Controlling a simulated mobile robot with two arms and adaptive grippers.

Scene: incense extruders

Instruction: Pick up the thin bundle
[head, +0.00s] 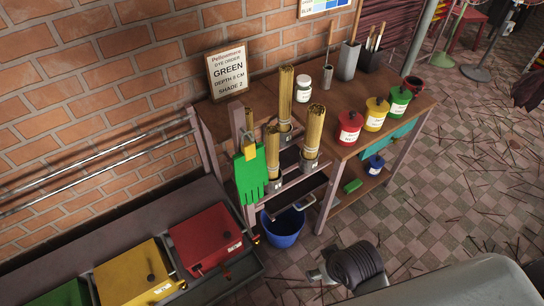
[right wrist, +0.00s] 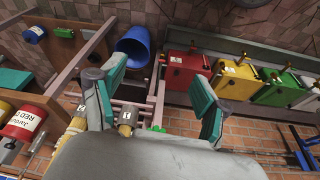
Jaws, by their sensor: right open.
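Bundles of tan sticks stand upright in grey holders at the left end of the wooden bench. In the head view, a tall bundle (head: 286,92) is at the back, another bundle (head: 314,132) at the front right, and a shorter bundle (head: 271,148) at the front left. Which is thinnest is hard to tell. My right gripper (right wrist: 157,85) is open and empty in the right wrist view, with holders and part of a bundle (right wrist: 72,142) beyond its left finger. My left gripper is not in view.
A green glove (head: 250,175) hangs on the bench's post beside the bundles. A blue bucket (head: 283,228) stands on the floor below. Red, yellow and green paint pots (head: 376,113) line the bench's right side. Coloured boxes (head: 207,240) sit at lower left. The tiled floor at right has scattered sticks.

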